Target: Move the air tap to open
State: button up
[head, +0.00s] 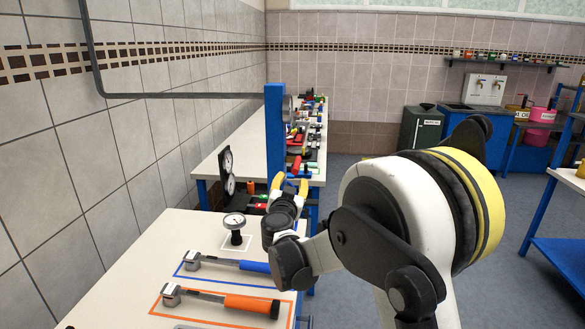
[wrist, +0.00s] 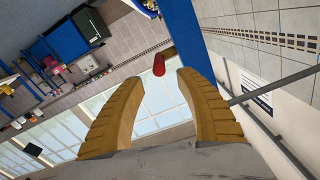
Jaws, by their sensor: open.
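A small red cylinder (wrist: 159,65), which looks like the air tap's handle, shows in the wrist view beside the blue post (wrist: 198,50). It lies just beyond the gap between my fingertips, apart from both fingers as far as I can see. The tap's body and setting cannot be made out. My gripper (wrist: 160,79) is open and empty, with its yellow fingers spread.
A near bench holds a blue-handled hammer (head: 225,262), an orange-handled hammer (head: 220,300) and a dial gauge (head: 235,226). Black-framed dials (head: 228,172) stand left of the post. A grey pipe (head: 180,95) runs along the wall. A cluttered bench extends behind; open floor lies right.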

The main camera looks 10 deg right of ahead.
aim_at(296, 167)
jog(key=b+x, duration=0.2)
jog(key=x, duration=0.8)
jog(key=shift+w+d, duration=0.1)
grip_shut()
